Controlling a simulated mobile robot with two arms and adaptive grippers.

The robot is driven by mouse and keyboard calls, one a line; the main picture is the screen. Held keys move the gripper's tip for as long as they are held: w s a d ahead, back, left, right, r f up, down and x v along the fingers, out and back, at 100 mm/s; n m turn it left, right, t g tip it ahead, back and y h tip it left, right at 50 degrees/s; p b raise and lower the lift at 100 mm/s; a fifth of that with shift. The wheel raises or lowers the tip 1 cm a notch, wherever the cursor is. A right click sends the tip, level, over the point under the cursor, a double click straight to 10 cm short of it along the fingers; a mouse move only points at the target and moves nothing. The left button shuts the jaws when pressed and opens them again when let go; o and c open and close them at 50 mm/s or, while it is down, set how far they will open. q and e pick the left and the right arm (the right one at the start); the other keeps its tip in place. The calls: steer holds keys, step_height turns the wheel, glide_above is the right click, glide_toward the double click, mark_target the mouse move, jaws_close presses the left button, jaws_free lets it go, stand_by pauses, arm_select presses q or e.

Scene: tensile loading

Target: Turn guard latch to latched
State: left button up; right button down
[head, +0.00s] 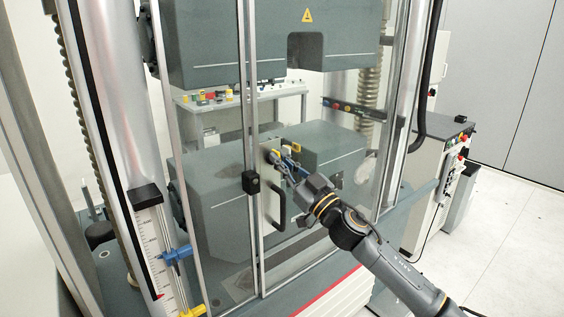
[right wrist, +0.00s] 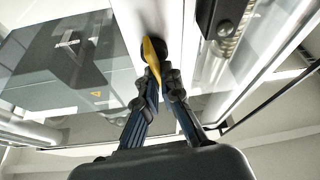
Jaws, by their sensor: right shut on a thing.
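The guard latch (right wrist: 152,58) is a yellow lever on a dark round pivot, mounted on a pale metal strip of the guard. My right gripper (right wrist: 158,76) is shut on the lower part of this yellow lever in the right wrist view. My left gripper is not in view.
The clear guard doors have metal frames, with a black block (head: 251,182) on one upright. Large grey machine blocks (head: 215,215) stand behind the panels. A control cabinet (head: 440,165) with buttons stands at right. The floor (head: 505,235) beyond it is clear.

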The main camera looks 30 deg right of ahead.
steer(key=n+y, duration=0.1)
steer(key=n, duration=0.2)
steer(key=n+g+y, duration=0.1)
steer(key=n, duration=0.2)
steer(key=shift+a+n+y, duration=0.15)
steer(key=shift+n+y, duration=0.15)
steer(key=shift+y, duration=0.1)
steer(key=n+g+p, duration=0.1)
steer(key=n, duration=0.2)
steer(key=n+g+y, duration=0.1)
steer(key=n, duration=0.1)
steer(key=shift+a+n+y+p, duration=0.1)
steer(key=shift+n+y+p, duration=0.2)
steer(key=shift+n+p, duration=0.1)
steer(key=n+g+p, duration=0.1)
steer(key=n+g, duration=0.1)
steer(key=n, duration=0.1)
steer(key=shift+f+n, duration=0.1)
steer(key=shift+n, duration=0.3)
steer(key=shift+a+f+n+g+p, duration=0.1)
steer(key=shift+f+n+g+p, duration=0.15)
steer(key=shift+n+g+p, duration=0.7)
steer(key=shift+f+n+t, duration=0.1)
steer(key=shift+n+t, duration=0.25)
steer(key=shift+n, duration=0.4)
steer(key=c, duration=1.5)
jaws_free()
